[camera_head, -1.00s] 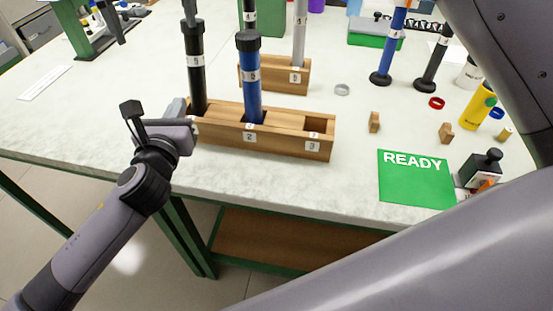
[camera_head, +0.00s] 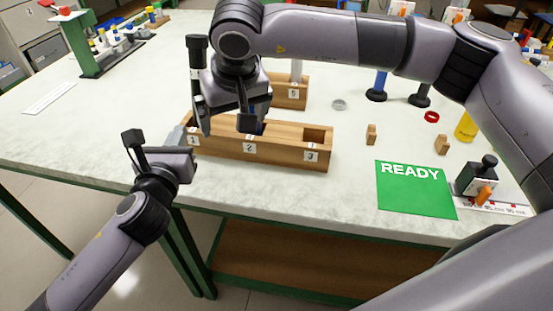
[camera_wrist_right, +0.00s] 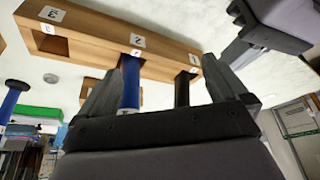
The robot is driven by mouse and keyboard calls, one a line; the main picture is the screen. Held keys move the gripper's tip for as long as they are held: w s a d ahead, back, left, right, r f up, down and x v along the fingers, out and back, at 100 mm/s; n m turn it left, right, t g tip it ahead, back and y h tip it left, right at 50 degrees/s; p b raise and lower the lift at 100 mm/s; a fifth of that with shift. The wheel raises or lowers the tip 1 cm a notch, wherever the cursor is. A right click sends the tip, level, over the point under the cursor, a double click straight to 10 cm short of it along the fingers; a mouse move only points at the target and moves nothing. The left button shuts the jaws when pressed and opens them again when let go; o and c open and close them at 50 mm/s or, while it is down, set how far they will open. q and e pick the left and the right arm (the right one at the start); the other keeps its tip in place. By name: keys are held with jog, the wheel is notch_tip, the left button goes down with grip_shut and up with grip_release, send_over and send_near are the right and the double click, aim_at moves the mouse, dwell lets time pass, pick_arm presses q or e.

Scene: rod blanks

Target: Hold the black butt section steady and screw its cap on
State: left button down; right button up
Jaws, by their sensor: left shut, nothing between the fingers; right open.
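The black butt section (camera_head: 196,58) stands upright in slot 1 of the wooden block (camera_head: 290,151), with a wider black end on top. Whether that end is a separate cap I cannot tell. My right gripper (camera_head: 226,120) is open above the block, fingers pointing down. It hides most of the blue section in slot 2. In the right wrist view, the blue section (camera_wrist_right: 130,80) and the black section (camera_wrist_right: 182,89) both show between the fingers, apart from them as far as I can see. My left gripper (camera_head: 181,138) is shut and empty beside the block's left end.
Slot 3 is empty. A second block (camera_head: 291,92) stands behind. A grey ring (camera_head: 339,104), a red ring (camera_head: 431,116), wooden pieces (camera_head: 371,134), a green READY mat (camera_head: 415,190) and a black device with an orange knob (camera_head: 478,178) lie to the right. The front left tabletop is clear.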

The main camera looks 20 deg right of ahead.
pick_arm(q)
jog(key=shift+f+b, duration=0.6)
jog(key=shift+f, duration=0.1)
pick_arm(e)
jog(key=s+d+f, duration=0.5)
jog(key=d+f, duration=0.1)
jog(key=f, duration=0.1)
jog(key=shift+s+f+m, duration=0.15)
jog(key=shift+f+m, duration=0.15)
jog(key=shift+f, duration=0.1)
jog(key=shift+d, duration=0.1)
pick_arm(q)
jog(key=c, duration=1.4)
grip_release()
jog(key=shift+s+a, duration=0.1)
jog(key=shift+p+v, duration=0.3)
jog(key=shift+v, duration=3.15)
pick_arm(e)
jog(key=shift+r, duration=0.35)
